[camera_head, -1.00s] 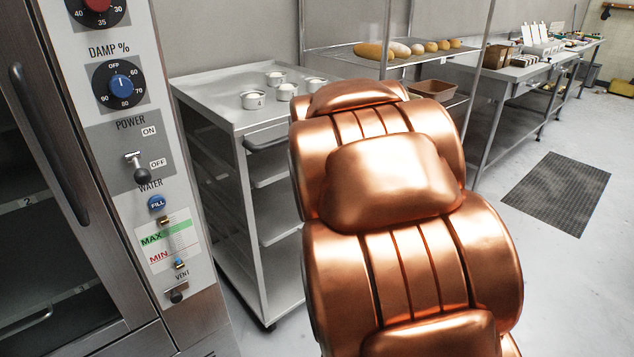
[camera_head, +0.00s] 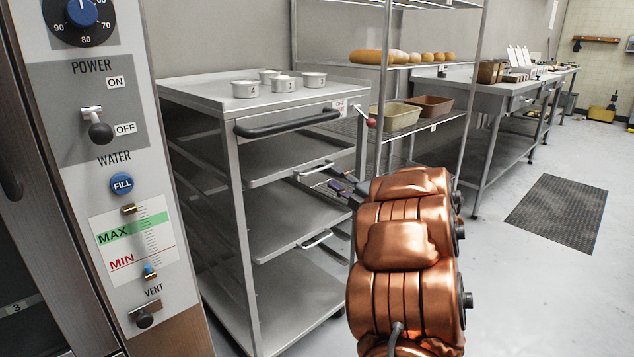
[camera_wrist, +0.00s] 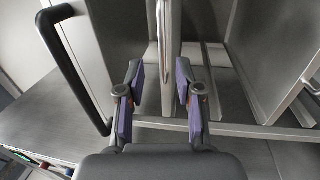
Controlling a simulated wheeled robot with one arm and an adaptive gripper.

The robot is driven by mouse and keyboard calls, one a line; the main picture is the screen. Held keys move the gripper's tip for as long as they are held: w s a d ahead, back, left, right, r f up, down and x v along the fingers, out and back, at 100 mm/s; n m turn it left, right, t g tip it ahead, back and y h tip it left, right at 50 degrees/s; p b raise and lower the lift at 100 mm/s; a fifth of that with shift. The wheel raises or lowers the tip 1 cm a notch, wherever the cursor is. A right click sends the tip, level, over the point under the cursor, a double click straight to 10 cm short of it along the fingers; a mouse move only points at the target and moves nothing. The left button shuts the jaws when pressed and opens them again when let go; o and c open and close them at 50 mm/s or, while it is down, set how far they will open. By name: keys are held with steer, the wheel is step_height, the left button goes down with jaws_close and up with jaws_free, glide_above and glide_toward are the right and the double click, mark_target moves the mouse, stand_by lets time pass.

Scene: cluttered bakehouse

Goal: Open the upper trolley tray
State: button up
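The trolley (camera_head: 243,205) stands in the middle of the head view, with a black push bar (camera_head: 290,123) across its top front. Its upper tray (camera_head: 262,177) sits inside the frame and looks pushed in; a small silver handle (camera_head: 314,169) is at its front. A lower tray (camera_head: 275,251) has a similar handle (camera_head: 315,240). My gripper (camera_head: 340,187) is just in front of and slightly below the upper handle. In the wrist view the gripper (camera_wrist: 158,88) is open, and a silver handle bar (camera_wrist: 166,50) lies between the lines of its fingers. Contact cannot be told.
The proofer panel (camera_head: 115,160) is close on the left. A rack (camera_head: 425,66) with bread and pans stands behind right. Floor at right is open, with a dark mat (camera_head: 558,215).

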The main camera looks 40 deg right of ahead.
mark_target(320, 169)
steer(key=shift+w+d+r+b, duration=0.15)
steer(key=shift+w+b, duration=0.1)
steer(key=shift+w, duration=0.9)
steer(key=shift+w+r+b, duration=0.15)
steer(key=shift+w+b, duration=0.15)
steer(key=shift+w, duration=0.9)
steer(key=shift+w+d+r+b, duration=0.15)
steer(key=shift+w+b, duration=0.1)
steer(key=shift+w, duration=0.9)
steer(key=shift+a, duration=0.1)
steer(key=shift+c, duration=0.2)
jaws_close()
steer(key=shift+a, duration=0.1)
